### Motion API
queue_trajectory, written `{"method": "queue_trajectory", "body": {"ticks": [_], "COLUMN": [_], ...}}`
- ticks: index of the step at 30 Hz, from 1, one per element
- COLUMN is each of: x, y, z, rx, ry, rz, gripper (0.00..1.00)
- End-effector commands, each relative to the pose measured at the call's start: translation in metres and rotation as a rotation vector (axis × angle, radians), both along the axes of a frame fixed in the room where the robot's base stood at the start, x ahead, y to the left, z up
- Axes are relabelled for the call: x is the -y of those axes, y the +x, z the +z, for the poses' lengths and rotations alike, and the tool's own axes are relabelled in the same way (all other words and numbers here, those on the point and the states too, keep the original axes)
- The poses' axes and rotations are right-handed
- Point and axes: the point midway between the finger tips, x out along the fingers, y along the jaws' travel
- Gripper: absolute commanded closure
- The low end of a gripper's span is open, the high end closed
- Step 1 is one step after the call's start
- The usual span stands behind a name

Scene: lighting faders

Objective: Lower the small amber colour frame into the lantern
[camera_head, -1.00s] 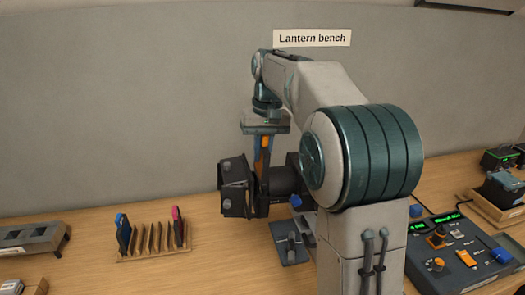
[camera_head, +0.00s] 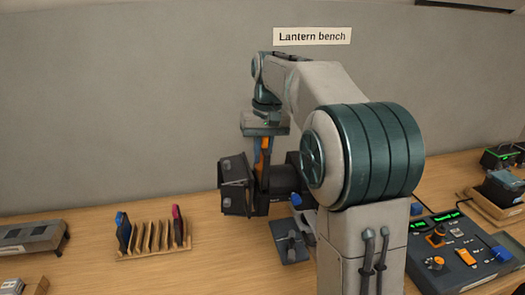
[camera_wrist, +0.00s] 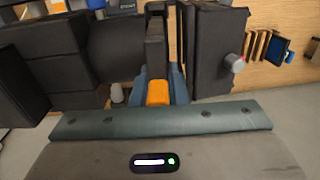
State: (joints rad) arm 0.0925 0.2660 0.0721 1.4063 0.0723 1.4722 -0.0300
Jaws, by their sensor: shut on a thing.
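The lantern (camera_head: 235,200) is a black housing with flaps, standing on the bench left of my arm. It also fills much of the wrist view (camera_wrist: 60,60) as dark panels. My gripper (camera_head: 257,142) points down over it from above. In the wrist view its blue fingers (camera_wrist: 158,82) are shut on the orange tab of the amber colour frame (camera_wrist: 158,93). In the head view an orange strip of the frame (camera_head: 265,153) shows below my gripper, close to the lantern's top. The frame's lower part is hidden, so I cannot tell how deep it sits.
A wooden slotted rack (camera_head: 155,253) with a blue and a pink-tabbed frame stands to the left. A grey metal stand (camera_head: 32,237) is at far left. A fader console (camera_head: 465,245) and a wooden tray (camera_head: 492,205) are at right. The wall is close behind.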

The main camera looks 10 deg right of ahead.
Motion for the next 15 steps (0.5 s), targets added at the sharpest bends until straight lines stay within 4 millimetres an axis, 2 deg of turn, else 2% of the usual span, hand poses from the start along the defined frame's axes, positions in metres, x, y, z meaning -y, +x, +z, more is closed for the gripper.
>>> {"method": "queue_trajectory", "body": {"ticks": [15], "x": [-0.0003], "y": [-0.0001], "z": [-0.0035], "rx": [0.000], "ry": [0.000], "rz": [0.000], "gripper": [1.00]}}
